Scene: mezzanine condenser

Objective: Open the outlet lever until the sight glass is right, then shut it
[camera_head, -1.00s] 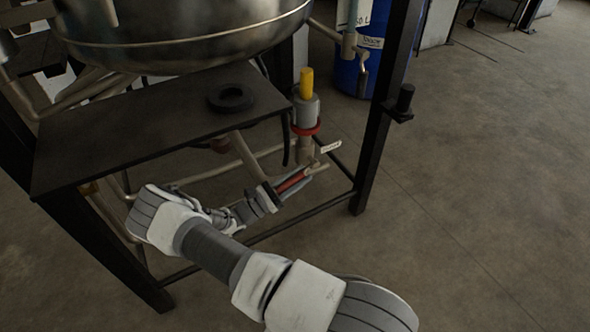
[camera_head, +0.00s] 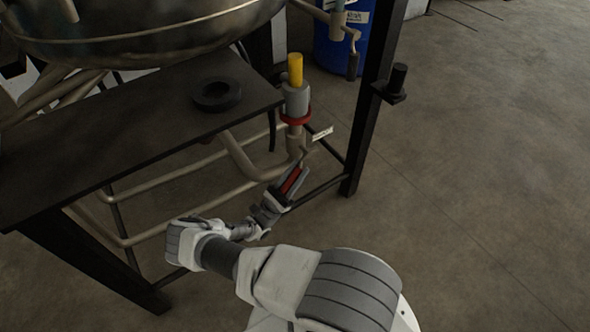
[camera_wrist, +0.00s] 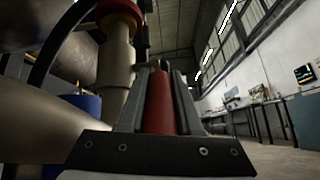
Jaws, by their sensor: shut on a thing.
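The outlet lever has a red handle (camera_head: 291,180) below the upright pipe fitting (camera_head: 294,144), near the frame's right leg. It slants down and left from the fitting. My gripper (camera_head: 288,184) is shut on the red handle, with a jaw on each side. In the wrist view the handle (camera_wrist: 160,104) stands between the jaws, beside the pale pipe (camera_wrist: 115,68). A yellow upright cylinder (camera_head: 295,69) rises from a grey collar (camera_head: 295,97) with a red ring (camera_head: 295,117); it may be the sight glass. I cannot make out any level or marks on it.
A pale tag (camera_head: 321,134) sticks out right of the fitting. A dark shelf (camera_head: 130,130) carries a black ring (camera_head: 217,95), under a large metal vessel (camera_head: 150,35). A blue drum (camera_head: 338,45) stands behind. Open floor lies to the right.

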